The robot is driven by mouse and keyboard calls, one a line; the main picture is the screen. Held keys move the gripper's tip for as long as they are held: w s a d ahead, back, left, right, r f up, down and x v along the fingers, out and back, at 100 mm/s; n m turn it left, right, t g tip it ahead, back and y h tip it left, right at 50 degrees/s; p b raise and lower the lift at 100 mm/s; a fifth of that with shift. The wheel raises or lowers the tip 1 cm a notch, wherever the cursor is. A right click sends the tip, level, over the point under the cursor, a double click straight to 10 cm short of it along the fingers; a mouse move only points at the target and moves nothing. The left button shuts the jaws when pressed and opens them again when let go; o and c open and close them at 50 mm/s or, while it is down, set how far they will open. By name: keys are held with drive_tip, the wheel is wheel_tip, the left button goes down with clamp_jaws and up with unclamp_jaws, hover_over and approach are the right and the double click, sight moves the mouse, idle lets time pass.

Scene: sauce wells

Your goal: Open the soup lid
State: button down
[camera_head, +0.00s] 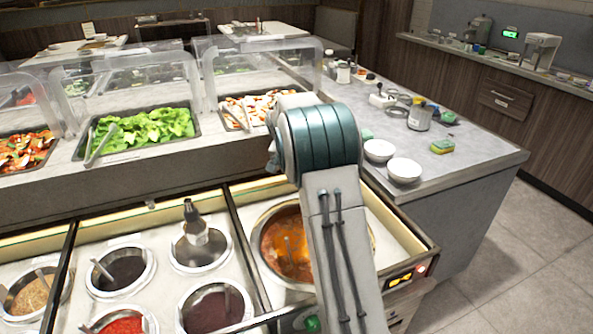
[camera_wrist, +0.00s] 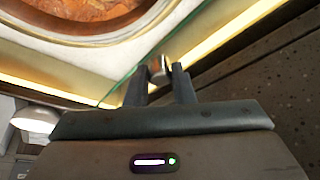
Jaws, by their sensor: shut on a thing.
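The soup (camera_head: 285,250) is orange-red, in a round pot set in the right-hand well, partly hidden behind my arm. In the wrist view the pot's pale rim (camera_wrist: 130,40) curves across the upper left. My gripper (camera_wrist: 159,76) is shut on a small metal knob (camera_wrist: 157,66), which sits by a thin green glass edge that looks like the soup lid's (camera_wrist: 125,85). The clear pane is hard to make out, so I cannot tell how much of the pot it covers. In the head view my gripper is hidden by my arm.
Sauce pots stand left of the soup, including a dark one (camera_head: 122,268) and a red one (camera_head: 122,325). A dispenser (camera_head: 193,222) stands in one. Behind are lettuce (camera_head: 150,128) and clear guards.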

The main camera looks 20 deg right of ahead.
drive_tip(key=c, duration=1.2)
unclamp_jaws()
drive_tip(key=shift+c, duration=0.2)
drive_tip(key=shift+r, duration=0.1)
drive_tip(key=v, duration=1.3)
drive_tip(key=shift+s+a+r, duration=0.2)
drive_tip(key=shift+r, duration=0.1)
